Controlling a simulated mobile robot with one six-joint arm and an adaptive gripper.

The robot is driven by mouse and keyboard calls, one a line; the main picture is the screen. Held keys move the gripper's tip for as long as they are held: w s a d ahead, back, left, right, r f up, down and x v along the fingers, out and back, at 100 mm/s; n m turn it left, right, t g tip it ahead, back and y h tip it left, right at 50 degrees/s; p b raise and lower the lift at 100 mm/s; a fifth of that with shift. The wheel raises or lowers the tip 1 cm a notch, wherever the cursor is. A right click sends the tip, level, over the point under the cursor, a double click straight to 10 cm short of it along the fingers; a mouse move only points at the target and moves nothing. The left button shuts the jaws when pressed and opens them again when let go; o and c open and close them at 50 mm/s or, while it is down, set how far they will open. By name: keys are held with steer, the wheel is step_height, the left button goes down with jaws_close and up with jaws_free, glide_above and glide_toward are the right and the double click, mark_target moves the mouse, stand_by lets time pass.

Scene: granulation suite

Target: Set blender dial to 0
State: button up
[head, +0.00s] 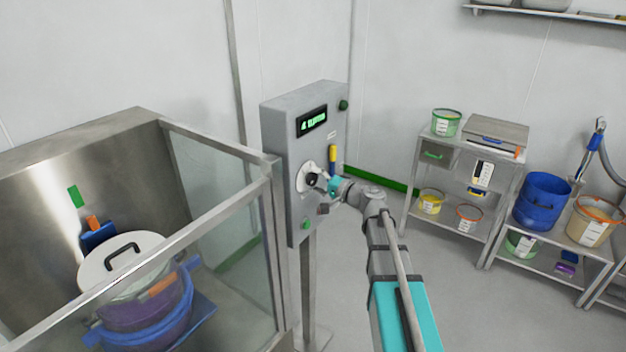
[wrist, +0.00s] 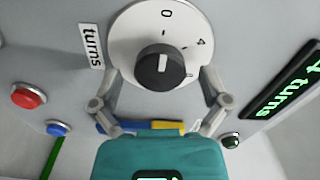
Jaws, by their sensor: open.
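The blender dial is a black knob (wrist: 161,68) on a round white plate (wrist: 135,40), with a 0 at the plate's top and a 4 to the right in the wrist view. A short white mark shows on the knob; which number it points at is hard to tell. In the head view the dial's white plate (head: 303,174) is on the grey control box (head: 275,150). The green display (wrist: 283,103) reads "4 turns". My gripper (wrist: 162,85) is open, its fingers on either side of the knob. Contact cannot be told. It also shows in the head view (head: 322,183).
Near the dial are a red button (wrist: 27,96), a blue button (wrist: 58,128), a green button (wrist: 231,140) and a yellow-blue handle (wrist: 155,126). A glass-sided steel enclosure (head: 215,165) stands left of the box. Shelves (head: 470,140) with tubs stand at the right.

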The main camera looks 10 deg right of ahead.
steer(key=v, duration=1.1)
steer(key=shift+a, duration=0.1)
steer(key=s+a+f+n+g+h, duration=0.3)
steer(key=s+a+f+n+g, duration=0.2)
steer(key=s+a+f+g, duration=0.45)
steer(key=s+d+f+n+g+h+p, duration=0.1)
steer(key=s+d+f+n+g+h, duration=0.1)
steer(key=s+f+h, duration=0.6)
steer(key=shift+s+d+g+h, duration=0.2)
steer(key=shift+s+g+h, duration=0.05)
steer(key=shift+g+h, duration=0.55)
stand_by(0.7)
